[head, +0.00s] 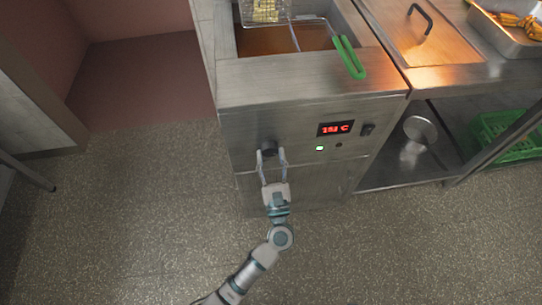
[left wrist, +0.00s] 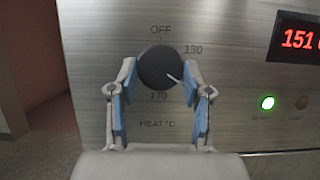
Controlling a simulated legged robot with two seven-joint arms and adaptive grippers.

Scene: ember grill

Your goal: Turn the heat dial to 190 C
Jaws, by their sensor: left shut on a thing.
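The heat dial (left wrist: 160,67) is a round black knob on the fryer's steel front panel. It also shows in the head view (head: 268,148), at the panel's left. My left gripper (head: 270,155) is shut on the dial, one finger on each side. In the left wrist view, the dial's white pointer line points to the lower right, between the 130 mark and the 170 mark. OFF is printed above the dial, HEAT °C below. Any marks behind the fingers are hidden. The red display (left wrist: 299,39) reads about 151. My right gripper is not in view.
A green light (left wrist: 267,103) is lit beside a dim lamp (left wrist: 302,102). Above, a fryer basket (head: 265,11) has a green handle (head: 348,57). The floor (head: 130,220) to the left is clear.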

